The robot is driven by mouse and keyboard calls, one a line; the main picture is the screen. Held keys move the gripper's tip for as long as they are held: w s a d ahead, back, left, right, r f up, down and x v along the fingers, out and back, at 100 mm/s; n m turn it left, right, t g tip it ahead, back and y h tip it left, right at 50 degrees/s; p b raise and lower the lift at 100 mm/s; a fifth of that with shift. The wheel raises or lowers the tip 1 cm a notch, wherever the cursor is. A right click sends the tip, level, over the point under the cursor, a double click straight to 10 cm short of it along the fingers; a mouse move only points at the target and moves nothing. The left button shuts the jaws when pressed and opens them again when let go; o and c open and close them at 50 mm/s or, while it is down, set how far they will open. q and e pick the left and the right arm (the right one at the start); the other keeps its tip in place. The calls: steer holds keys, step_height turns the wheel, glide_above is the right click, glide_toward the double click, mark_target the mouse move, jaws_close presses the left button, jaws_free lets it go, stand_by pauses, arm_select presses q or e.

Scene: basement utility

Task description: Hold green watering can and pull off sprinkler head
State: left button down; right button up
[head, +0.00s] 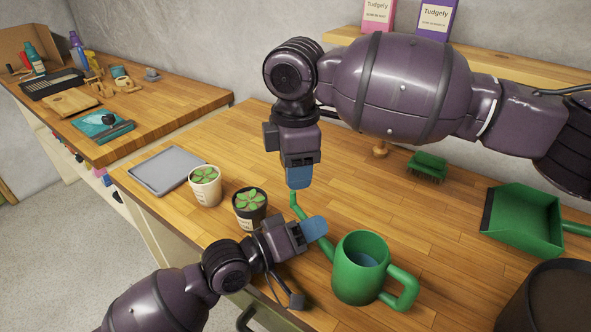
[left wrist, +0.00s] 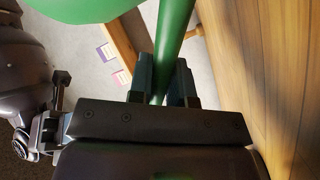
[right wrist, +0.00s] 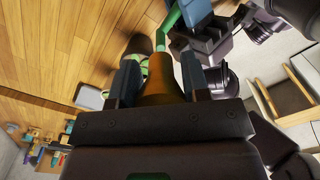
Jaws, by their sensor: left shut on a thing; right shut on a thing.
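The green watering can (head: 352,282) stands upright on the wooden workbench, handle to the right, with something bluish inside. Its spout (head: 318,239) rises toward the upper left and also shows in the left wrist view (left wrist: 174,40). My left gripper (head: 317,228) is shut around the spout. My right gripper (head: 299,180) is above the spout's tip and shut on the orange-brown sprinkler head (right wrist: 160,80), which shows between its fingers in the right wrist view. The fingers hide the head in the head view. I cannot tell whether it still touches the spout.
Two potted plants (head: 205,187) (head: 249,208) and a grey tray (head: 167,171) are left of my grippers. A green brush (head: 427,166) and a green dustpan (head: 524,222) lie to the right. A dark round container (head: 548,300) is at the lower right. Bare bench lies between can and dustpan.

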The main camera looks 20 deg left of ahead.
stand_by(0.3)
arm_select(q)
steer(key=c, duration=1)
jaws_free()
steer(key=v, duration=1.2)
steer(key=shift+a, duration=0.1)
